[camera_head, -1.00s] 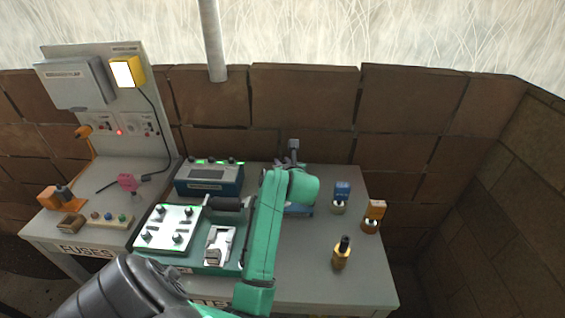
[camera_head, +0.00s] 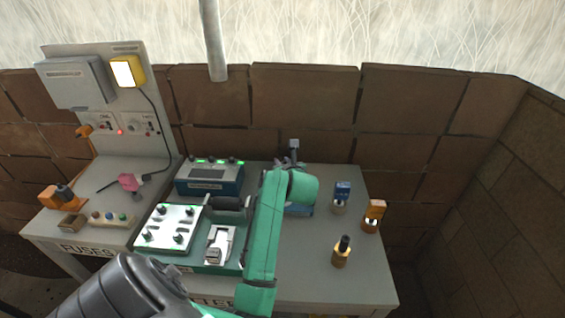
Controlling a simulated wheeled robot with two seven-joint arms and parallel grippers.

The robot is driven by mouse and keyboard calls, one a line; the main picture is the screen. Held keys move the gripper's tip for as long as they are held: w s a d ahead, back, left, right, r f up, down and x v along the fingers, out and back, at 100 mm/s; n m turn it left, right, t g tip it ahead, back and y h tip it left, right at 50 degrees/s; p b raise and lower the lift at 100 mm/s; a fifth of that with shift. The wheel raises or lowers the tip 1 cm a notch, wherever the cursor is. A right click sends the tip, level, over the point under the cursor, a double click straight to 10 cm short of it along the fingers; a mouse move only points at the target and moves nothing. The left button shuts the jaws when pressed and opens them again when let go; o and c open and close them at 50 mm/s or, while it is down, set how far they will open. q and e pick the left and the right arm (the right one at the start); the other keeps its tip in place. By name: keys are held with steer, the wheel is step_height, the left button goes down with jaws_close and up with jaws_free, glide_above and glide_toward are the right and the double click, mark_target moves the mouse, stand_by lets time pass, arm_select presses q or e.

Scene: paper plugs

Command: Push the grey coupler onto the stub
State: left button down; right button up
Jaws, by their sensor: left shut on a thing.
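My left arm comes in from the lower left, and its green wrist (camera_head: 298,187) is over the middle of the table (camera_head: 300,262). The fingers of my left gripper are hidden behind this wrist. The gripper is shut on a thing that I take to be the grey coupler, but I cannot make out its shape. A small grey upright piece (camera_head: 294,150) shows just behind the wrist. A blue part (camera_head: 300,210) shows just below the wrist. I cannot tell which piece is the stub, or whether coupler and stub touch. My right gripper is out of view.
A blue plug (camera_head: 342,190), an orange plug (camera_head: 376,209) and a black-and-brass plug (camera_head: 342,246) stand on the right. A blue box (camera_head: 209,182) and a lit panel (camera_head: 167,225) are left of the arm. A fuse bench with a pink piece (camera_head: 130,182) is farther left.

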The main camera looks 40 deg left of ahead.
arm_select(q)
steer(key=shift+f+b, duration=1.5)
steer(key=shift+f, duration=0.6)
steer(key=c, duration=0.6)
jaws_free()
steer(key=shift+c, duration=0.2)
steer(key=shift+r, duration=0.1)
step_height(320, 180, up, 20)
steer(key=b, duration=0.3)
